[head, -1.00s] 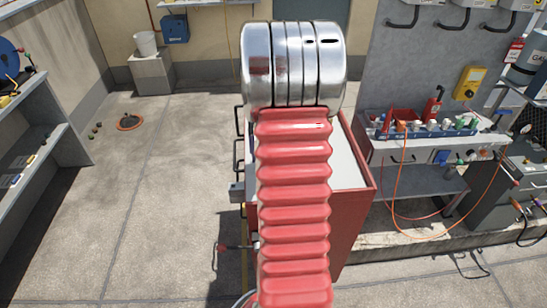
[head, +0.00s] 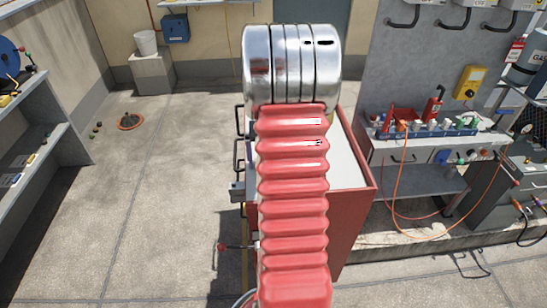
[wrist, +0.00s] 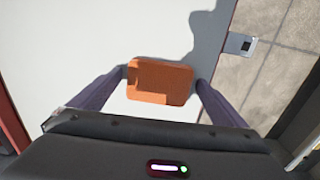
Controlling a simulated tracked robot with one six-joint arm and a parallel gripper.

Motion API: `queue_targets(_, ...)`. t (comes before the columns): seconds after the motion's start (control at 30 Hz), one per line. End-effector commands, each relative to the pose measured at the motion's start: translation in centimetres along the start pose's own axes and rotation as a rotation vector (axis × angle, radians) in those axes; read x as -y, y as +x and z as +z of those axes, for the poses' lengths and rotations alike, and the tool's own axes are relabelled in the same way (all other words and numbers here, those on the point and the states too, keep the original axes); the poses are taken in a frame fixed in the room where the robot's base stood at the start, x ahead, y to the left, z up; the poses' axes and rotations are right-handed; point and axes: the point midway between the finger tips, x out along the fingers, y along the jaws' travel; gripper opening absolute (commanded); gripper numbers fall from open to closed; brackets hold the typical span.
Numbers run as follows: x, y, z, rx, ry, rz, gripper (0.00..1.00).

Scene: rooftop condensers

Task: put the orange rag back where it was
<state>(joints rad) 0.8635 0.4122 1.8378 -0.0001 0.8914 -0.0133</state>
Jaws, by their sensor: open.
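The orange rag (wrist: 160,82) shows in the wrist view as a small folded block. It is between the two fingertips of my gripper (wrist: 162,80), over or on a pale flat surface (wrist: 70,55). The fingers are open on either side of it; I cannot tell whether they touch it. In the head view my red ribbed arm with its silver joint hides the rag and the gripper. The pale top of a red cabinet (head: 345,165) shows partly behind the arm.
A grey bench (head: 400,150) with a blue tray of small parts (head: 430,130) stands at the right, with an orange hose hanging from it. Grey shelves (head: 30,150) stand at the left. The concrete floor (head: 170,190) between is mostly clear.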

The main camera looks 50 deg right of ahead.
Motion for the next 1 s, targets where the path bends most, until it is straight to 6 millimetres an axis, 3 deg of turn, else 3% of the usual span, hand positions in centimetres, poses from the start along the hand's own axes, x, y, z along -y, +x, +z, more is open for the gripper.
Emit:
queue_targets(0.37,0.0,-1.4,-0.1,-0.004,0.000,0.000,0.96)
queue_targets(1.0,0.0,-11.3,0.0,-0.002,0.000,0.000,0.96)
